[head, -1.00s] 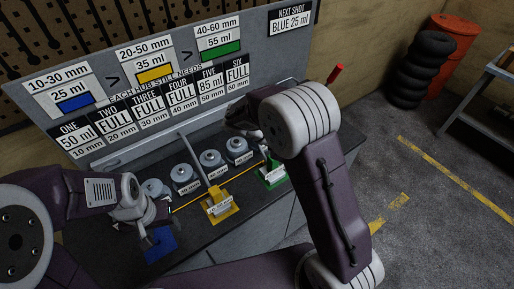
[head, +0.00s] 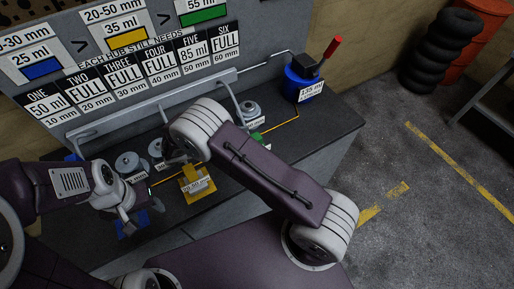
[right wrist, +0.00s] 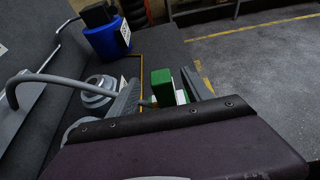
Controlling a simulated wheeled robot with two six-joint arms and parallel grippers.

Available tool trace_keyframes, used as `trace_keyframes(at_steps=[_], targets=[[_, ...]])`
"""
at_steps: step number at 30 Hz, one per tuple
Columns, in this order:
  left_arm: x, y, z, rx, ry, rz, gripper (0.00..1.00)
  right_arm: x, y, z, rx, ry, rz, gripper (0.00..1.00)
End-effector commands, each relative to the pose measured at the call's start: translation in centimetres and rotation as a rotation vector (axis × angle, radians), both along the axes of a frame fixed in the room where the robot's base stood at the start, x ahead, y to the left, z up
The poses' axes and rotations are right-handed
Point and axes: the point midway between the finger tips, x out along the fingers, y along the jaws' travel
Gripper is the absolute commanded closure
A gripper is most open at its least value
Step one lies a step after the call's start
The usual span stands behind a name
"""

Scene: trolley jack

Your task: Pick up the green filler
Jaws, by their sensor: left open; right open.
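The green filler (right wrist: 162,88) shows in the right wrist view as an upright green block with more green and a white label beside it. In the head view only a small green part (head: 256,138) shows past my right arm. My right gripper (right wrist: 163,95) is open, with one ridged finger on each side of the green block in the right wrist view. I cannot tell whether they touch it. In the head view this gripper is hidden behind my arm. My left gripper (head: 127,207) is open and empty, near the blue filler (head: 130,226) at the bench's left.
The yellow filler (head: 197,185) stands mid-bench. Grey hubs (head: 128,162) line the back, one (head: 250,110) close to the green filler. A blue can (head: 304,82) with a red handle stands at the right end. The sign board (head: 120,60) rises behind.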

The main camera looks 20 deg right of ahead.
Motion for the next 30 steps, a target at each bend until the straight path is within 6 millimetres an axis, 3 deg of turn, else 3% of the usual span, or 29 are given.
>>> trace_keyframes(at_steps=[4,7,14,22,30], targets=[[0.0,0.0,0.1,0.000,0.000,0.000,0.42,-0.1,0.0,-3.7,-0.001,0.003,0.001,0.42],[0.0,0.0,0.6,0.000,0.000,0.000,0.42,0.2,-1.7,-3.9,-0.001,0.000,-0.002,0.42],[0.0,0.0,0.6,0.000,0.000,0.000,0.42,0.3,-2.6,-4.4,0.001,0.000,-0.001,0.42],[0.0,0.0,1.5,0.000,0.000,0.000,0.42,0.9,-6.5,-5.9,0.001,0.001,-0.002,0.42],[0.0,0.0,1.5,0.000,0.000,0.000,0.42,1.0,-6.9,-6.2,0.001,-0.002,-0.001,0.45]])
